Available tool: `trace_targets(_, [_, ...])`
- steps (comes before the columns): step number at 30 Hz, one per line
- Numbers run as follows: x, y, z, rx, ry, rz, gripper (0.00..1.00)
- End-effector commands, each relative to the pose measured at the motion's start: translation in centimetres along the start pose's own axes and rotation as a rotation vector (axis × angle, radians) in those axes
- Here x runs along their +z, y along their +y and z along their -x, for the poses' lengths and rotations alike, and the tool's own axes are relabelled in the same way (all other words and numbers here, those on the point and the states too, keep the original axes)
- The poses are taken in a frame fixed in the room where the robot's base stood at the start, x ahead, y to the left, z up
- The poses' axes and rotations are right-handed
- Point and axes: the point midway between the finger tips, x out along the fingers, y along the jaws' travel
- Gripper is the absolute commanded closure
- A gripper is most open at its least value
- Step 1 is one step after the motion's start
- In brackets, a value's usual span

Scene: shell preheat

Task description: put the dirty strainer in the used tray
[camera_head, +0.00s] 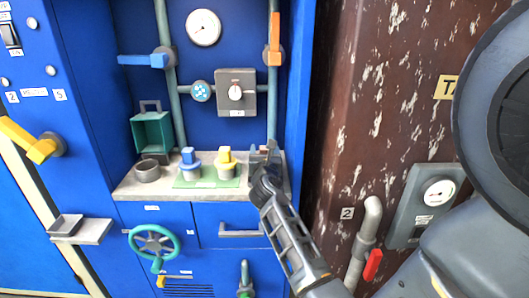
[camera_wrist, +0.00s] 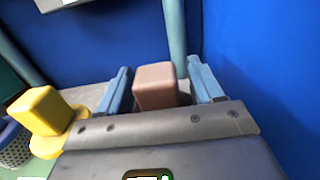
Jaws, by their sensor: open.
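My gripper (camera_head: 263,158) is at the right end of the grey shelf. In the wrist view its two blue-grey fingers (camera_wrist: 160,72) are open, one on each side of a brown block-shaped handle (camera_wrist: 155,86), with gaps visible. This may be the dirty strainer's handle; its body is hidden behind my gripper. A yellow-handled strainer (camera_head: 227,162) stands just left of my gripper, and its handle also shows in the wrist view (camera_wrist: 42,110). A blue-handled one (camera_head: 189,164) stands farther left. A small grey tray (camera_head: 67,225) is at the lower left; I cannot tell whether it is the used tray.
A green mat (camera_head: 208,180) lies under the yellow and blue pieces. A dark round cup (camera_head: 148,171) and a teal open box (camera_head: 152,131) are at the shelf's left. Vertical pipes (camera_head: 272,105) and the blue side wall (camera_head: 298,90) stand close to my gripper.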

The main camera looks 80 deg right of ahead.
Motion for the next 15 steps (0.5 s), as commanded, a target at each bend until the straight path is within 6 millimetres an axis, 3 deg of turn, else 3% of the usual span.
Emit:
trace_targets(5, [0.2,0.1,1.8,0.002,0.001,0.001,0.34])
trace_targets(15, [0.1,0.1,8.7,0.003,0.001,0.001,0.34])
